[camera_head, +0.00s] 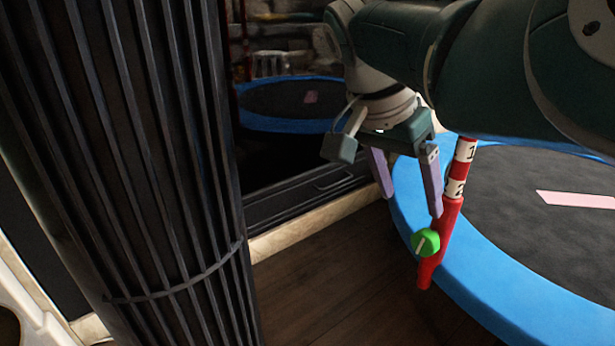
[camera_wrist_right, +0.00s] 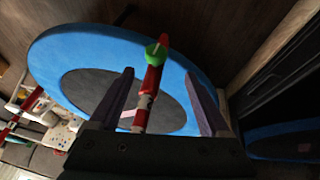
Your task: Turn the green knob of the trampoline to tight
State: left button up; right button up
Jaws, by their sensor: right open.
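The green knob (camera_head: 425,242) sits on the red lower part of a post (camera_head: 449,225) at the rim of the blue trampoline (camera_head: 470,292). The post's upper part has red and white bands with numbers. My right gripper (camera_head: 411,205) is open, its two purple fingers pointing down, above and slightly left of the knob in the head view. In the right wrist view, the knob (camera_wrist_right: 156,53) and post show between the open fingers (camera_wrist_right: 163,85), beyond their tips. Nothing is between the fingertips that I can see them touch. My left gripper is not in view.
A dark slatted column (camera_head: 150,170) fills the left of the head view. A black glossy panel with a drawer (camera_head: 310,190) stands behind the gripper and reflects the trampoline. Bare wooden floor (camera_head: 335,275) lies left of the trampoline. A pink patch (camera_head: 575,199) lies on its mat.

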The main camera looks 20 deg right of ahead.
aim_at(423, 234)
jog(key=f+b, duration=0.1)
jog(key=d+f+b, duration=0.1)
jog(key=s+d+f+b, duration=0.1)
jog(key=shift+f, duration=0.35)
jog(key=b+x, duration=0.4)
jog(key=x, duration=0.1)
jog(key=shift+w+f, duration=0.15)
jog(key=shift+w, duration=0.1)
jog(key=shift+d+f+b, duration=0.15)
jog(key=shift+d+b, duration=0.05)
jog(key=shift+b, duration=0.25)
jog(key=shift+c, duration=1.3)
grip_shut()
